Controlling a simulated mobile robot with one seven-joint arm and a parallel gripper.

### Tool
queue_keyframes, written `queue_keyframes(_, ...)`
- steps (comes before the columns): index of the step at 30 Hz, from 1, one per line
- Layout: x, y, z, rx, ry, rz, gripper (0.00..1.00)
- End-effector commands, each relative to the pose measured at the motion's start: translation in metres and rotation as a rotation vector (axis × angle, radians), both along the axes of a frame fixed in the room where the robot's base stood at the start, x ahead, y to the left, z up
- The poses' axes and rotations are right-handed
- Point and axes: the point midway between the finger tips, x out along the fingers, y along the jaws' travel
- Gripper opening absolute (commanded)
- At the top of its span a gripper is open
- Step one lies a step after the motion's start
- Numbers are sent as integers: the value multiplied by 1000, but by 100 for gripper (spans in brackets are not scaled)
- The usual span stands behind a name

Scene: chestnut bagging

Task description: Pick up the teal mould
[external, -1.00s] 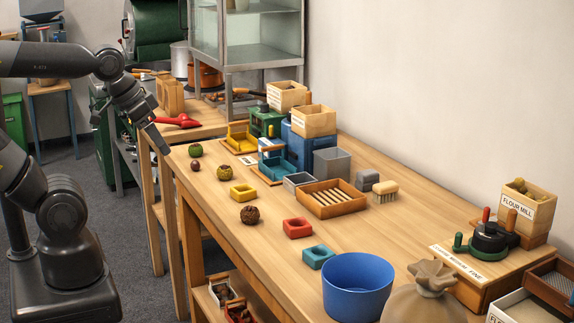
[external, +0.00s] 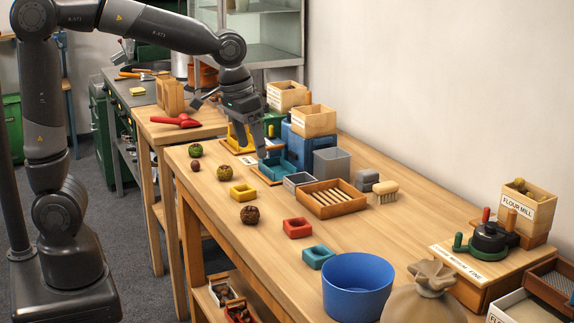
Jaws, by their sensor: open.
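The teal mould (external: 318,257) is a small square block with a hollow top. It sits on the wooden table (external: 228,222), left of the blue tub and in front of the red mould (external: 297,228). My gripper (external: 265,150) is open and points down at the back of the table, over the blue press with a teal tray (external: 279,169). It is well apart from the teal mould, farther back. Whether its fingertips touch the press cannot be told.
A yellow mould (external: 243,192) and several chestnuts or burrs lie left. A blue tub (external: 357,287) and sack (external: 425,293) stand at the front. A slatted wooden tray (external: 331,199), grey bin (external: 332,162) and brush (external: 384,191) stand behind. The left-front tabletop is clear.

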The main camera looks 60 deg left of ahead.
Motion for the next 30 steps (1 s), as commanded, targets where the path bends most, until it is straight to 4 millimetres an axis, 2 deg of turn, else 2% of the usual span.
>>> queue_keyframes(1, 13, -12, -8, 4, 24, -3, 76)
queue_keyframes(6, 49, -51, -35, 15, 88, 4, 76)
queue_keyframes(12, 82, -97, -74, 38, 155, 11, 76)
queue_keyframes(15, 93, -115, -91, 49, 178, 15, 76)
queue_keyframes(21, 101, -133, -109, 62, 202, 20, 76)
queue_keyframes(30, 101, -134, -151, 63, 205, 21, 76)
